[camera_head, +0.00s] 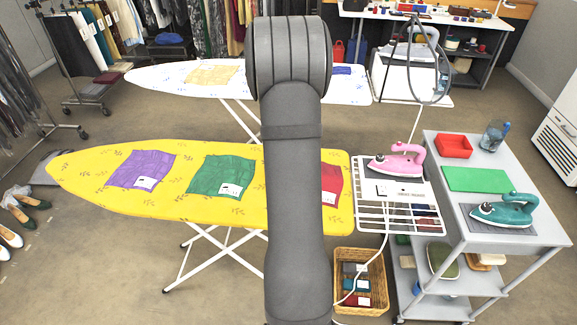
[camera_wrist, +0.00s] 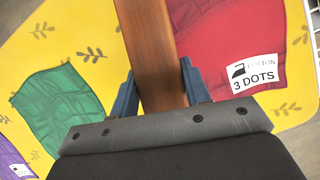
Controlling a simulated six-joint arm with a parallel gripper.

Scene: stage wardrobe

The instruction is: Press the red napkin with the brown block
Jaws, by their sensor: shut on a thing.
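The red napkin (camera_head: 331,185) lies on the right end of the yellow ironing board (camera_head: 110,202), partly hidden behind my arm in the head view. In the wrist view the red napkin (camera_wrist: 215,40) has a white label reading "COTTON 3 DOTS". My gripper (camera_wrist: 160,75) is shut on the brown block (camera_wrist: 148,35), a long wooden piece, with a blue finger on each side. The block overlaps the left part of the napkin in the wrist view; I cannot tell whether it touches the cloth. My gripper and the block are hidden in the head view.
A green napkin (camera_head: 220,176) and a purple napkin (camera_head: 142,170) lie further left on the board. A pink iron (camera_head: 397,162) stands on the rack at the board's right end. A teal iron (camera_head: 503,211) sits on the grey cart (camera_head: 440,150). A wicker basket (camera_head: 345,256) is below.

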